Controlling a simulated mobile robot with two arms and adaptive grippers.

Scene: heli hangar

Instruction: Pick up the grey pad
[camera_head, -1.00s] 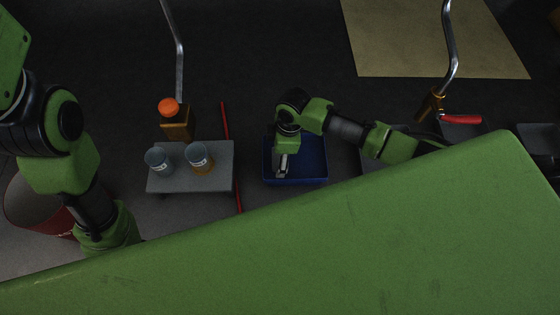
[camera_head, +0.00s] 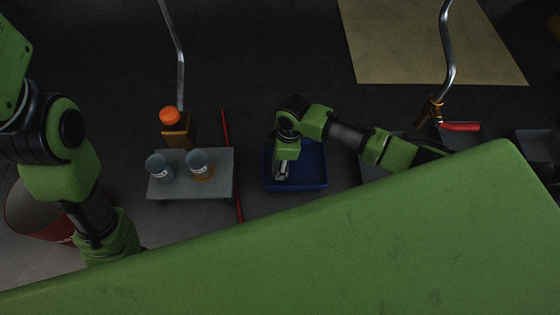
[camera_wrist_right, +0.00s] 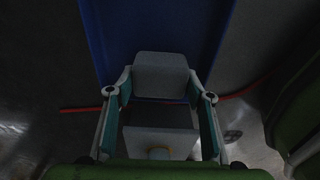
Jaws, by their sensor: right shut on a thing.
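My right gripper (camera_head: 282,175) reaches down into the blue tray (camera_head: 318,180) at the middle of the head view. In the right wrist view, the fingers of this gripper (camera_wrist_right: 160,85) are shut on the grey pad (camera_wrist_right: 161,72), a pale grey block with rounded corners. The blue tray (camera_wrist_right: 105,35) lies behind the pad there. In the head view the gripper and arm mostly hide the pad. I cannot tell whether it is clear of the tray floor. My left arm is at the left, but its gripper is out of view.
A small grey table (camera_head: 207,188) left of the tray holds two cups (camera_head: 201,165). An orange-capped bottle (camera_head: 176,127) stands behind them. A red rod (camera_head: 225,127) lies between table and tray. A red bin (camera_head: 35,210) stands far left. A metal crank with a red handle (camera_head: 460,127) is at right.

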